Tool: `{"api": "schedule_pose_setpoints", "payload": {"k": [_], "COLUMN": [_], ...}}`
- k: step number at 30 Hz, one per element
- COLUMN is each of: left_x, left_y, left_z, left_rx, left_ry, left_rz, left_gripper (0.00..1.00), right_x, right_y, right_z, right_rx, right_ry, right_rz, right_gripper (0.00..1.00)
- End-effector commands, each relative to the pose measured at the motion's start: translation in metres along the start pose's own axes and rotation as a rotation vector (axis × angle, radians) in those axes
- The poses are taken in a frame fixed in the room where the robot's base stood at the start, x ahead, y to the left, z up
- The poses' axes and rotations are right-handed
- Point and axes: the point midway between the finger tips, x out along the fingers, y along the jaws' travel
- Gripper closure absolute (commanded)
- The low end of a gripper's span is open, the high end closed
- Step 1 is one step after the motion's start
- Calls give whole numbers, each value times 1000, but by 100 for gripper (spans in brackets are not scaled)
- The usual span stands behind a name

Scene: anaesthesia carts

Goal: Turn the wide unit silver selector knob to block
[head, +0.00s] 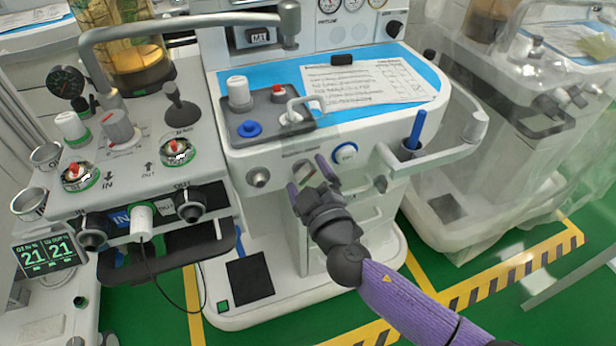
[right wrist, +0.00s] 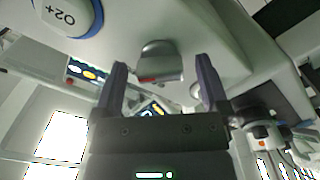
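The silver selector knob (right wrist: 162,60) sticks out from the white front panel of the wide unit (head: 250,165). It has a small red mark on its lower edge in the right wrist view. My right gripper (head: 308,176) is open in front of that panel, and it also shows in the right wrist view (right wrist: 160,88) with one finger on each side of the knob. The fingers appear apart from the knob. In the head view the knob is small and mostly hidden between the fingers. The block marking is not readable. My left gripper is not in view.
A round blue-and-white O2+ button (head: 345,152) sits just right of the gripper. A silver round fitting (head: 258,177) is to its left. The control unit with knobs and a joystick (head: 182,110) stands at left. A plastic-covered cart (head: 500,130) stands at right.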

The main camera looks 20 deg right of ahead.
Motion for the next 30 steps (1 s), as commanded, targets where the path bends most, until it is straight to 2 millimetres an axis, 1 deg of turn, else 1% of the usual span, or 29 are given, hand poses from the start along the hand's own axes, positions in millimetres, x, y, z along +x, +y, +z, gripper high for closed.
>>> {"api": "schedule_pose_setpoints", "payload": {"k": [1, 2, 3, 8, 9, 11, 12, 17, 22, 26, 30], "left_x": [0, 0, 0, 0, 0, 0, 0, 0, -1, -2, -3], "left_y": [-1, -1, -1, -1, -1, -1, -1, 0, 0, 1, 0], "left_z": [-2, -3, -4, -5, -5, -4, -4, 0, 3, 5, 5], "left_rx": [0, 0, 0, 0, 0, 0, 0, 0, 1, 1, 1], "left_ry": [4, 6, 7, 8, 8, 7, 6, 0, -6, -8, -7], "left_rz": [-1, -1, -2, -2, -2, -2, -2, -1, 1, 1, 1], "left_gripper": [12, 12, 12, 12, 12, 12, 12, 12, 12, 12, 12], "right_x": [0, 0, 0, 0, 0, 0, 0, 0, 0, 0, 0], "right_y": [0, 0, 0, 0, 0, 0, 0, 0, 0, 0, 0], "right_z": [0, 0, 0, 0, 0, 0, 0, 0, 0, 0, -1], "right_rx": [0, 0, 0, 0, 0, 0, 0, -7, -54, -129, -247], "right_ry": [0, 0, 0, 0, 0, 0, 0, 0, 1, 1, 1], "right_rz": [0, 0, 0, 0, 0, 0, 0, -1, -1, 0, 0], "right_gripper": [18, 24, 33, 66, 75, 88, 96, 97, 97, 97, 97]}}
